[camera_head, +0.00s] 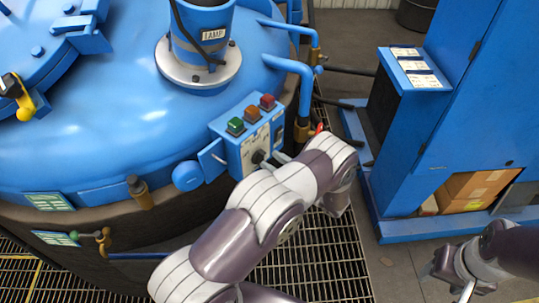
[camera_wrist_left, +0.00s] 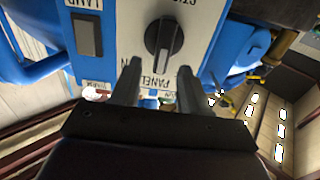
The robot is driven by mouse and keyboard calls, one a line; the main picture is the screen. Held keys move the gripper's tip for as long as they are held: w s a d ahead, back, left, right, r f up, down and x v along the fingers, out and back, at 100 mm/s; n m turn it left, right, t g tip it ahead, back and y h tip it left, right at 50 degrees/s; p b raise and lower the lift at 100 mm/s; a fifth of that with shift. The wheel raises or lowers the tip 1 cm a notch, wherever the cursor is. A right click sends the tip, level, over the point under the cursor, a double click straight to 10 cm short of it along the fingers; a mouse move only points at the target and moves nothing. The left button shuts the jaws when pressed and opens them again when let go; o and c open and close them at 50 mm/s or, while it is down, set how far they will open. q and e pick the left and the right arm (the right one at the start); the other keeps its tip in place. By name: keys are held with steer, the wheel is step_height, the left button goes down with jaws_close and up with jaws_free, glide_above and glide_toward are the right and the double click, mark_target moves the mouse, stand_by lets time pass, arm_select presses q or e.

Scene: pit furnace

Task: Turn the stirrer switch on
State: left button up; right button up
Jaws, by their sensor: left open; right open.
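The stirrer switch seems to be the black rotary knob (camera_wrist_left: 163,45) on the white panel face, under a cut-off label starting "STI". Its pointer looks about upright in the left wrist view. It also shows as a dark knob (camera_head: 258,156) on the blue control box (camera_head: 226,151) in the head view. My left gripper (camera_wrist_left: 157,78) is open, one finger to each side below the knob, apparently apart from it. In the head view my left arm partly hides this gripper (camera_head: 278,160). My right gripper (camera_head: 447,281) is open and empty at the lower right.
A dark lamp switch (camera_wrist_left: 88,35) sits left of the knob. Green (camera_head: 236,126), orange (camera_head: 252,113) and red (camera_head: 267,101) buttons top the box. Blue pipes (camera_head: 303,75) rise behind it. A blue cabinet (camera_head: 405,185) stands right, beyond floor grating (camera_head: 310,265).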

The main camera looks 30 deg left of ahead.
arm_select(q)
steer(key=shift+x, duration=1.15)
jaws_close()
steer(key=shift+w+f+m+b, duration=0.1)
steer(key=shift+w+m+b, duration=0.05)
steer(key=shift+m+b, duration=0.55)
steer(key=shift+w+d+f+m+b, duration=0.15)
steer(key=shift+m+b, duration=0.25)
steer(key=shift+m, duration=0.85)
steer(key=shift+w+m+b, duration=0.25)
steer(key=shift+m+b, duration=0.2)
steer(key=shift+m, duration=0.75)
steer(key=shift+w+d+f+m+b, duration=0.15)
steer(key=shift+m+b, duration=0.25)
steer(key=shift+m, duration=0.85)
steer(key=shift+a+r, duration=0.1)
